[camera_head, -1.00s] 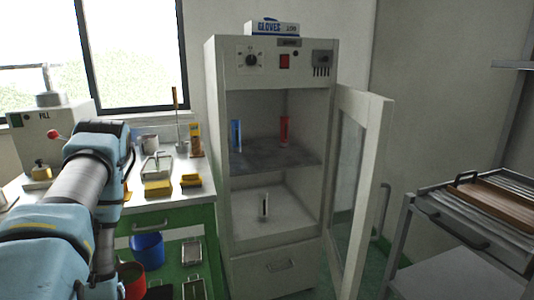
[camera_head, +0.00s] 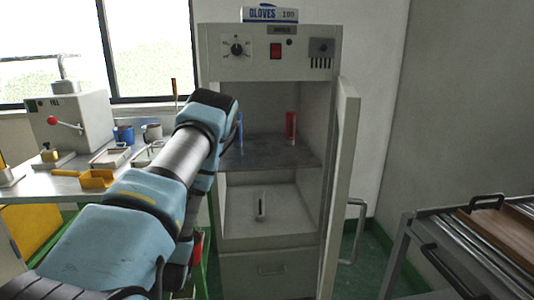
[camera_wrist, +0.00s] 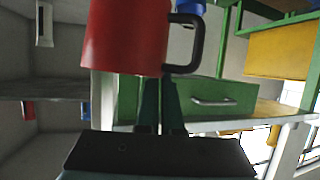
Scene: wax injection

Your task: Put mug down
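A red mug (camera_wrist: 125,38) with a dark handle (camera_wrist: 198,42) fills the upper middle of the wrist view. The dark fingers of my gripper (camera_wrist: 160,88) are close together and reach to the mug beside its handle. They appear shut on it; the exact contact is hidden. The mug is held in the air, in front of the open cabinet and green bench. In the head view my arm hides the fingers and most of the mug; only a red patch (camera_head: 197,247) shows beside the arm.
The open cabinet (camera_head: 271,202) has a middle shelf with a blue bottle (camera_head: 239,130) and a red bottle (camera_head: 291,127). Its door (camera_head: 345,200) stands open at right. A cluttered bench (camera_head: 50,187) with a blue mug (camera_head: 124,134) is at left. A cart (camera_head: 440,240) stands at right.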

